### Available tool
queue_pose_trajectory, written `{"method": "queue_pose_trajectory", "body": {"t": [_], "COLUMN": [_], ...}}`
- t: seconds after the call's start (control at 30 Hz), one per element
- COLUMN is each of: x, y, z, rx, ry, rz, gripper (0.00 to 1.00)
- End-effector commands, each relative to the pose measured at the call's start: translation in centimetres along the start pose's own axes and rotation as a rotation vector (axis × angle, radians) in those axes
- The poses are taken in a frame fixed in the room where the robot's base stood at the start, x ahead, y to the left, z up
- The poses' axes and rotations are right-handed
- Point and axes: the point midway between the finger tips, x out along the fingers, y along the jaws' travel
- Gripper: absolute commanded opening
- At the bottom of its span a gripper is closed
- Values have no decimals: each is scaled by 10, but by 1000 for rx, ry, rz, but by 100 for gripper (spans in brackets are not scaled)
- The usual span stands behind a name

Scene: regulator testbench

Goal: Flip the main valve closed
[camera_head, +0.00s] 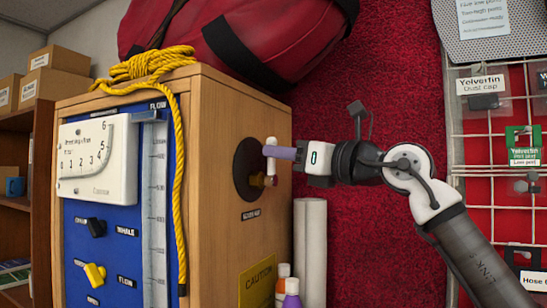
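The test bench is a wooden cabinet (235,120) with a blue front panel (120,225). A black knob (96,227) and a yellow knob (95,273) are on the panel, with small labels too blurred to read surely. I cannot tell which control is the main valve. On the cabinet's right side is a round dark port (243,172), with a white upright piece (271,147) and a small reddish-yellow part (257,180) in front. Contact and finger opening are unclear.
A yellow rope (177,130) hangs down the cabinet's front corner. A red bag (215,35) lies on top. White rolls (310,240) and a purple-and-white bottle (288,290) stand beside the cabinet. A wire rack (490,150) is at the right.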

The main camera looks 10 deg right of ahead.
Motion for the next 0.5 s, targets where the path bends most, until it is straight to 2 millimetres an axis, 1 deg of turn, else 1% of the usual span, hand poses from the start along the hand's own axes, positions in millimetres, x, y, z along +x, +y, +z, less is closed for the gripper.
{"method": "queue_pose_trajectory", "body": {"t": [0.03,0.1,0.3,0.4,0.5], "x": [-14,-30,-74,-90,-100], "y": [-2,-1,-1,-1,0], "z": [-4,-5,-3,-2,-1], "rx": [0,0,2,0,0], "ry": [-2,-3,-2,-2,-1], "rz": [-4,-4,-3,-3,-2], "gripper": [35,35,35,35,35]}}
